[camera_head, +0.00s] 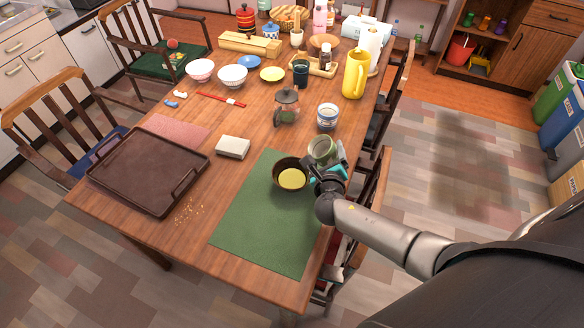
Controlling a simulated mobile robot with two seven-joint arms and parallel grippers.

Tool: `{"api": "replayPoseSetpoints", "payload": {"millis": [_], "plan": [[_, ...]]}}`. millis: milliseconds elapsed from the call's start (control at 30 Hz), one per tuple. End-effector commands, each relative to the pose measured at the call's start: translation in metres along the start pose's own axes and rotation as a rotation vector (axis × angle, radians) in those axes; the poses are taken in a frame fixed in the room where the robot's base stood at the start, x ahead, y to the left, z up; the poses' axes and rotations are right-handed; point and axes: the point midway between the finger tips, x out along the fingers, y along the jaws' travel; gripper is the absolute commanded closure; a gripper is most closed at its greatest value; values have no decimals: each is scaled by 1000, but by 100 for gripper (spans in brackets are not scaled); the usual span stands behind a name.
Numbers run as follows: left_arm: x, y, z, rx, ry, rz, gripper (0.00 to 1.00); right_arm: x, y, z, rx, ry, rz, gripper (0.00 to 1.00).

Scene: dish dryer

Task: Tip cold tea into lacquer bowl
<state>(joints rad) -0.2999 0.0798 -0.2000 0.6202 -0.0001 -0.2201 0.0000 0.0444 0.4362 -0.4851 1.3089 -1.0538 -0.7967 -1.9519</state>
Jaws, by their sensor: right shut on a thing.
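The lacquer bowl (277,169), dark brown outside, stands on the green mat (256,225). A yellow liquid (291,179) shows inside it. My right gripper (332,166) is shut on a pale green cup (320,153), just right of and slightly behind the bowl. The cup's mouth faces up toward the camera; its exact tilt and how much tea it holds are hard to tell. The gripper partly hides the cup's lower part, so I cannot tell whether it touches the mat. My left gripper is out of view.
A blue-and-white cup (327,117) and a glass teapot (287,107) stand behind. A beige block (233,147) and a brown tray (145,175) lie to the left, with crumbs (186,209) nearby. A yellow pitcher (355,74) stands farther back. The mat's front is clear.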

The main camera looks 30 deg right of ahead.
Motion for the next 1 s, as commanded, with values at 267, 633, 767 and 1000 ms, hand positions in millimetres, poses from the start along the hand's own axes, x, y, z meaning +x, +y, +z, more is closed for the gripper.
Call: {"api": "replayPoseSetpoints", "payload": {"millis": [267,633,767,1000], "plan": [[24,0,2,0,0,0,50,14,1,-34,197,-1,81,88],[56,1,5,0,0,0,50,27,11,-63,335,-3,138,88],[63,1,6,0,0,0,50,29,9,-69,397,-3,164,88],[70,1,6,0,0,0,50,31,6,-74,497,-4,206,88]]}}
